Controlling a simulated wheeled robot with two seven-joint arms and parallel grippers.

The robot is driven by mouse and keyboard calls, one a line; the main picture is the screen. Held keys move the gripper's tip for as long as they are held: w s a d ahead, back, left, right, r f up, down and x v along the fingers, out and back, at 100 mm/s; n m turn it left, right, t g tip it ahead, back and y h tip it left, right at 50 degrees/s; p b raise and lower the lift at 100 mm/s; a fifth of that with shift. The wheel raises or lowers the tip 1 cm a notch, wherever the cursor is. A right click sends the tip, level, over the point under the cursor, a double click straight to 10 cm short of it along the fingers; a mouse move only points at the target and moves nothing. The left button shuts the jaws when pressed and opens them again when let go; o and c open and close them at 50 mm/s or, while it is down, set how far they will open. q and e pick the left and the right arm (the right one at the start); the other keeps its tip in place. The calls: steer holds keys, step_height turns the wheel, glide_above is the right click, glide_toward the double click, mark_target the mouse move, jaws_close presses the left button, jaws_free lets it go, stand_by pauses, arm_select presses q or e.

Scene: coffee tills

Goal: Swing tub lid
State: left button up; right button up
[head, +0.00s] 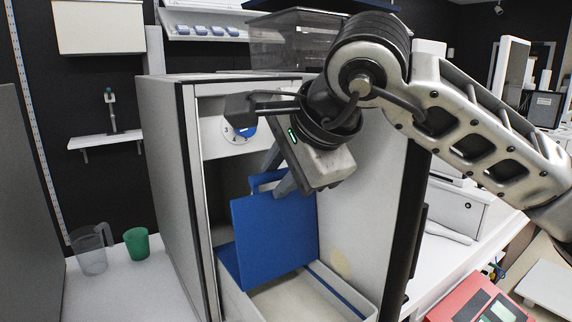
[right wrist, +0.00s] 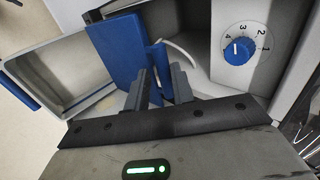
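The blue tub lid (head: 272,235) stands steeply tilted inside the open-fronted cabinet, over the pale tub (head: 285,298). The tub's inside shows below the lid, and the lid's lower edge is near the tub's left side. The lid also shows in the right wrist view (right wrist: 113,50), with the tub (right wrist: 60,75) open beside it. A blue handle (right wrist: 157,58) sticks out from the lid. My right gripper (head: 280,183) reaches in from above right; its fingers (right wrist: 162,75) lie on both sides of the handle and look closed on it. My left gripper is out of view.
A blue dial (head: 245,128) is on the cabinet's inner upper panel, close to my right wrist. The cabinet walls (head: 166,190) hem in the gripper. A clear jug (head: 91,252) and a green cup (head: 137,243) stand outside at left. A red device (head: 480,300) is at lower right.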

steer(key=shift+d, duration=0.1)
steer(key=shift+s+d+f+b, duration=0.15)
steer(key=shift+s+b, duration=0.1)
steer(key=shift+b, duration=0.15)
steer(key=shift+s+d+b, duration=0.8)
steer(key=shift+s, duration=0.3)
jaws_close()
steer(key=shift+s+d, duration=0.1)
steer(key=shift+s, duration=0.1)
